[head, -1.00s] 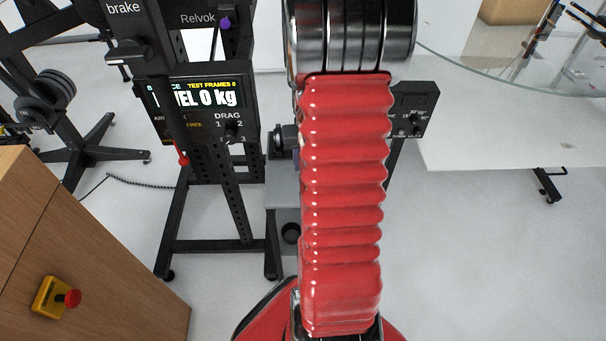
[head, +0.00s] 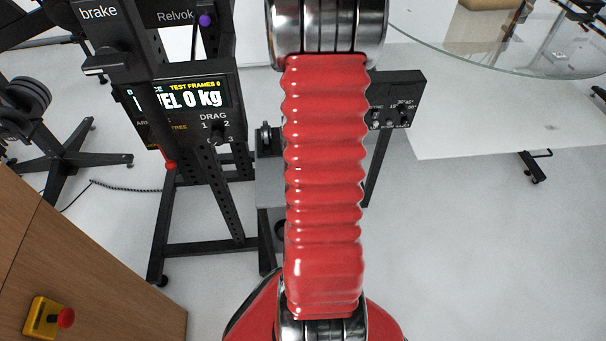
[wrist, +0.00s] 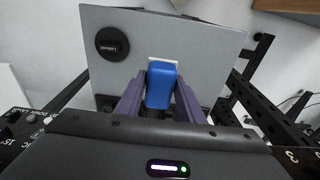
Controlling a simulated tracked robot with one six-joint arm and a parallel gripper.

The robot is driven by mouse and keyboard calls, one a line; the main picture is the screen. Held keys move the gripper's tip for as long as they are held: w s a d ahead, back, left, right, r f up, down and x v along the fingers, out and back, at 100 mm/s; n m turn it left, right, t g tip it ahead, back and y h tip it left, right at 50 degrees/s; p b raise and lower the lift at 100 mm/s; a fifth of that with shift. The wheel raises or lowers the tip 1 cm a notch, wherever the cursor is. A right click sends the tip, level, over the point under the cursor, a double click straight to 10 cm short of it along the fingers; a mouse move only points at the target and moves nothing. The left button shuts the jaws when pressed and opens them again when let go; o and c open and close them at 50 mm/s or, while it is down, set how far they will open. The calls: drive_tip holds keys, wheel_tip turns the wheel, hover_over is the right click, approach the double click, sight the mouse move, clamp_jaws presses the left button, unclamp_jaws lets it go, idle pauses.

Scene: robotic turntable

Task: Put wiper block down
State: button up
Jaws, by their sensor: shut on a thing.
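The wiper block (wrist: 161,88) is blue with a pale strip along its far end. It shows in the wrist view, between the two purple fingers of my gripper (wrist: 159,94). My gripper is shut on it. Beyond the block is a grey panel (wrist: 200,60) with a round black knob (wrist: 112,44) at its upper left. I cannot tell whether the block touches the panel. In the head view my red sleeved arm covers the middle, and neither the gripper nor the block shows there.
A black frame with a lit display (head: 190,97) stands left of my arm. A small black control box (head: 398,98) is to the right. A glass-topped table (head: 480,40) is at the upper right. A wooden cabinet (head: 90,270) with a red button (head: 65,318) is at the lower left.

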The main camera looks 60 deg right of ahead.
drive_tip(key=shift+f, duration=1.05)
drive_tip(key=shift+f, duration=1.9)
drive_tip(key=shift+s+a+f, duration=0.15)
drive_tip(key=shift+f, duration=0.45)
drive_tip(key=o, duration=1.1)
drive_tip(key=shift+o, duration=0.5)
drive_tip(key=shift+r, duration=0.85)
drive_tip(key=r, duration=1.1)
drive_tip(key=shift+s+a+r, duration=0.25)
drive_tip(key=shift+s+a, duration=0.15)
